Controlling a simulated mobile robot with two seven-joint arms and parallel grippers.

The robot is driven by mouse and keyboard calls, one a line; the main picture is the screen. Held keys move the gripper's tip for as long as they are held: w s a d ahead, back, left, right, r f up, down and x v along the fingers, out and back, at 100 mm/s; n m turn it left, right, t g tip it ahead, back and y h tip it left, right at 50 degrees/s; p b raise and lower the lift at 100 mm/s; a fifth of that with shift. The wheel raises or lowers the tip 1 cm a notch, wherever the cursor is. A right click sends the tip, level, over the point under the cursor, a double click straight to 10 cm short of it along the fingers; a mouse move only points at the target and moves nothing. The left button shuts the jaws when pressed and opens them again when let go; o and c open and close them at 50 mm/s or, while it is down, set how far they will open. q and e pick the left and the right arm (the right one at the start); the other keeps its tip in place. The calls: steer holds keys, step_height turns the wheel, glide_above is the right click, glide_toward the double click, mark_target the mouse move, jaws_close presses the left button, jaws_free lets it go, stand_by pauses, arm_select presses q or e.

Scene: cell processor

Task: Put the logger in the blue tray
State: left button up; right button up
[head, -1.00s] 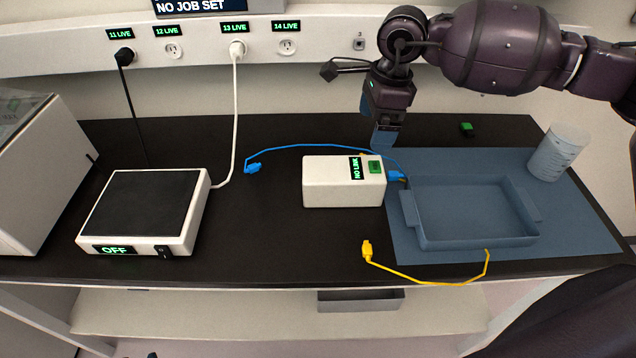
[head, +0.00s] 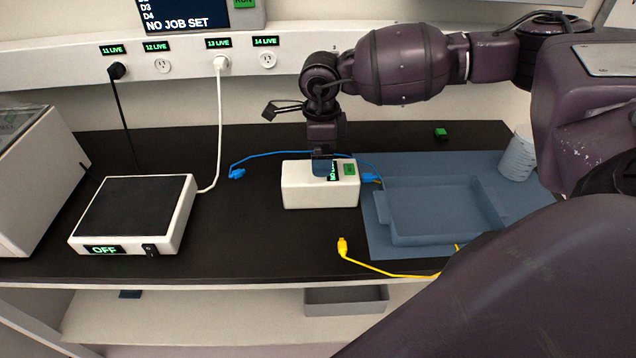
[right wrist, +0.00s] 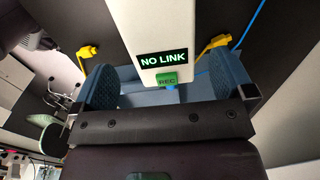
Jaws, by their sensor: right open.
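The logger is a white box (head: 300,192) on the black bench, with a NO LINK display and a green REC button; it also shows in the right wrist view (right wrist: 165,22). My right gripper (head: 322,167) is open over the logger in the head view. In the right wrist view its blue fingers (right wrist: 165,88) are apart, with the logger's display end between them; I cannot tell whether they touch it. The blue tray (head: 440,239) appears empty on a blue mat (head: 377,243), right of the logger. My left gripper is out of view.
A blue cable (head: 275,153) runs behind the logger, with a plug at its right end. A yellow cable (head: 375,268) lies in front. A hotplate marked OFF (head: 135,210) stands left, a beaker (head: 516,158) right. My right arm covers the right front.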

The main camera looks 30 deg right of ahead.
step_height(320, 180, down, 4)
steer(key=shift+r, duration=0.2)
steer(key=shift+f+p, duration=0.55)
steer(key=shift+f, duration=1.7)
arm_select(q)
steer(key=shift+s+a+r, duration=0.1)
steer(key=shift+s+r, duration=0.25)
arm_select(e)
steer(key=shift+a, duration=0.1)
steer(key=shift+c, duration=0.5)
steer(key=c, duration=0.8)
arm_select(q)
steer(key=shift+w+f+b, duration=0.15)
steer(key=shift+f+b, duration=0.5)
steer(key=shift+b, duration=0.1)
arm_select(e)
step_height(320, 180, up, 20)
